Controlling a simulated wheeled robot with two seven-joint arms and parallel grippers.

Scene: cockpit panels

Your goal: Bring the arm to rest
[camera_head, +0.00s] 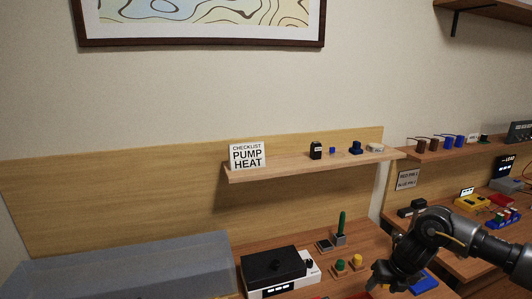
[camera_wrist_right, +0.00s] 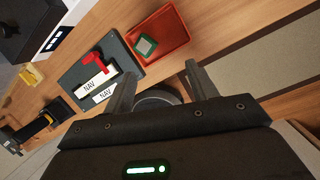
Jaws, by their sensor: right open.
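My right gripper (camera_head: 378,284) is at the lower right of the head view, pointing down over the table. In the right wrist view my gripper (camera_wrist_right: 160,78) has its two fingers apart, with no object held between the tips. Beyond the fingers is a dark panel (camera_wrist_right: 75,76) with two white NAV labels and a red lever (camera_wrist_right: 100,68). A dark round thing between the fingers is partly hidden. My left gripper is not in view.
A checklist card (camera_head: 247,156) reading PUMP HEAT stands on a wall shelf (camera_head: 290,166) with small items. On the table are a black-and-white box (camera_head: 278,270), a green stick (camera_head: 341,224) and green and yellow knobs (camera_head: 357,261). A blue piece (camera_head: 426,282) lies beside my right arm.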

